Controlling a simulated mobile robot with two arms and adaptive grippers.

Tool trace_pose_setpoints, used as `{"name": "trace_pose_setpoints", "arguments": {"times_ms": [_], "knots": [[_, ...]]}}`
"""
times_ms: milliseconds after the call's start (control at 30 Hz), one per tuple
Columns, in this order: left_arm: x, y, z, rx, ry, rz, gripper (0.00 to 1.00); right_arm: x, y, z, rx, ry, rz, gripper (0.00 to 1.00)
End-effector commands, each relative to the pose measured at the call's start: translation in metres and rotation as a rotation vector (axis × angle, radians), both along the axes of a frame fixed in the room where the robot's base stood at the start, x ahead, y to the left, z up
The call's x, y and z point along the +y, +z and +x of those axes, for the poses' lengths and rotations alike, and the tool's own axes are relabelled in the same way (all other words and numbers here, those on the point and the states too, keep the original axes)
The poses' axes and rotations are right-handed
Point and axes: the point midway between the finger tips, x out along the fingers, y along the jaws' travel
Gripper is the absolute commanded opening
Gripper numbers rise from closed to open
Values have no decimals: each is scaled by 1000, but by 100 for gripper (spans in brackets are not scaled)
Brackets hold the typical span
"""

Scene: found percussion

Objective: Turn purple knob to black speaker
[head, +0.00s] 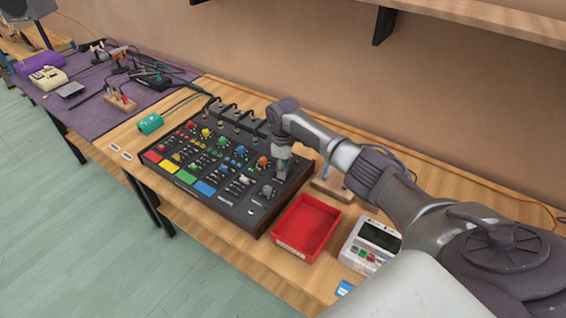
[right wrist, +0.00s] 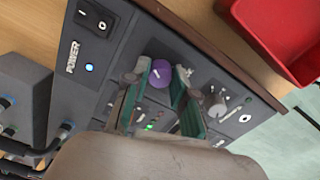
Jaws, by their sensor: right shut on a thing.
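The purple knob (right wrist: 160,74) is on the mixer's dark panel in the right wrist view, with a short white pointer line on its top. My right gripper (right wrist: 158,80) has one finger on each side of the knob and is shut on it. In the head view, my right gripper (head: 281,172) points down at the right part of the mixer (head: 255,213) and hides the knob. A grey speaker (head: 28,10) shows at the top left corner of the head view. Marks around the knob are partly hidden by the fingers; I cannot make out a black speaker mark. My left gripper is not in view.
A red tray (head: 307,228) stands just right of the mixer, with a white device (head: 371,245) beyond it. A power switch (right wrist: 95,18) and a lit blue light are near the knob. Another grey knob (right wrist: 217,111) is close to the right finger.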

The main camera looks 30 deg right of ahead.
Motion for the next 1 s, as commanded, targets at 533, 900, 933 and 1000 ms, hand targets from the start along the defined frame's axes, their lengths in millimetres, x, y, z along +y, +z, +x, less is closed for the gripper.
{"name": "trace_pose_setpoints", "arguments": {"times_ms": [533, 900, 933, 1000], "knots": [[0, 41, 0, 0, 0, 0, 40, 1, 3, 0, 2, -521, 2, 0], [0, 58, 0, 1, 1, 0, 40, 1, 2, 0, 2, -872, 2, 0], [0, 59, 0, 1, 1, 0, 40, 1, 2, 0, 2, -901, 2, 0], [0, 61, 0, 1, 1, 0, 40, 1, 2, 0, 2, -968, 0, 0]]}}
